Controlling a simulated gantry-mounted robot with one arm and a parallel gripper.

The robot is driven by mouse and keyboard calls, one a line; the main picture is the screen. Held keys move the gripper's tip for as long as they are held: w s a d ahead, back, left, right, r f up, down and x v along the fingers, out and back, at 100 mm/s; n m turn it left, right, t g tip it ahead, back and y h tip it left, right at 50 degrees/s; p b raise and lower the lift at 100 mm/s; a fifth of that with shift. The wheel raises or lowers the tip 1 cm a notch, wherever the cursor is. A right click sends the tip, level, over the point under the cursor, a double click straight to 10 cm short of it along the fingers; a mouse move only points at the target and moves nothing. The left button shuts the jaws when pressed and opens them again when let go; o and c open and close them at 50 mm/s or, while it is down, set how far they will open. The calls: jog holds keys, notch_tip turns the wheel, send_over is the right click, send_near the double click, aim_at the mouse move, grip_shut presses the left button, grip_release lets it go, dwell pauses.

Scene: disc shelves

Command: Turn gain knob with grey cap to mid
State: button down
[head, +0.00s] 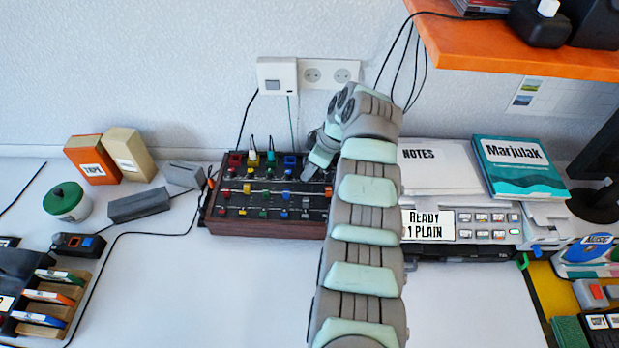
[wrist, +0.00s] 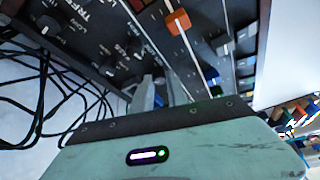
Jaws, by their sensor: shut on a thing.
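The mixer (head: 265,229) is a dark panel with a wooden front, carrying rows of knobs with coloured caps. Its panel also fills the upper part of the wrist view (wrist: 120,30). My gripper (head: 312,172) reaches down to the panel's upper right part, at the column with grey caps. In the wrist view, my gripper's narrow grey fingers (wrist: 153,92) are close together and shut on the gain knob with grey cap. The fingers hide most of that knob, and its pointer angle cannot be read.
An orange-capped slider (wrist: 178,21) and blue-capped controls are close to the fingers. Black cables (wrist: 40,80) lie beside the mixer. Two cable plugs (head: 253,153) stand up from its back edge. The front table is clear.

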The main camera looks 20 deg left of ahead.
jog(key=shift+f+n+b, duration=0.1)
jog(key=shift+n+b, duration=0.2)
jog(key=shift+b, duration=0.45)
jog(key=c, duration=1.3)
grip_release()
jog(key=shift+d, duration=0.1)
jog(key=shift+p, duration=0.65)
